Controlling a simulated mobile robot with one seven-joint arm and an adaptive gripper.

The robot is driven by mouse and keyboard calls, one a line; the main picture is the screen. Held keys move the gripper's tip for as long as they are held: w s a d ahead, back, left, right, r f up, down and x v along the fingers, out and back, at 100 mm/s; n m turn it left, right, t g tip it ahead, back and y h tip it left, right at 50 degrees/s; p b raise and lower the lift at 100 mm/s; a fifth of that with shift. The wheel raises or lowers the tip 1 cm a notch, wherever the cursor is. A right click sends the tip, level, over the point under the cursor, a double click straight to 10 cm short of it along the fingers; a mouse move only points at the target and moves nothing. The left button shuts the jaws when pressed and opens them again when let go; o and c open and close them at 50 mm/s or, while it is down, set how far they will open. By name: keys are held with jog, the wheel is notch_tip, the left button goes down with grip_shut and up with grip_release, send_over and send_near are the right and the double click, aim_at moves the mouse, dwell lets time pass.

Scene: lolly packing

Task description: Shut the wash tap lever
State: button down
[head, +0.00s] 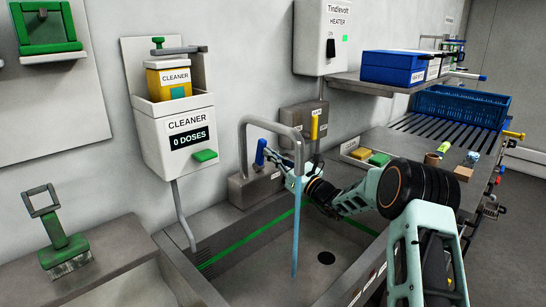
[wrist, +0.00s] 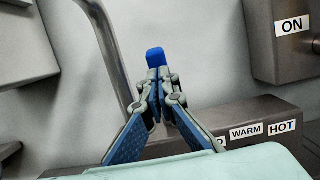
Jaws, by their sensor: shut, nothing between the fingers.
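The tap (head: 243,145) has a bent grey spout over the sink. A blue stream of water (head: 295,235) runs from the spout into the basin. A blue lever (head: 260,152) stands up from the tap's grey base block (head: 250,188); I take it as the wash tap lever. My gripper (head: 273,157) reaches in behind the stream, fingers shut and empty, right by the lever. In the wrist view the lever's blue end (wrist: 155,57) shows just past my fingertips (wrist: 158,92); I cannot tell if they touch. My fingers hide its lower part.
The base block carries WARM and HOT labels (wrist: 262,130). A box with a yellow lever (head: 314,128) and an ON label is to the right. The cleaner dispenser (head: 180,140) reads 0 DOSES. The sink basin (head: 255,265) is otherwise open. A green brush (head: 62,240) is at left.

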jog(key=shift+w+a+r+g+h+p, duration=0.5)
jog(key=shift+w+a+r+p, duration=0.2)
jog(key=shift+p, duration=0.1)
jog(key=shift+d, duration=0.1)
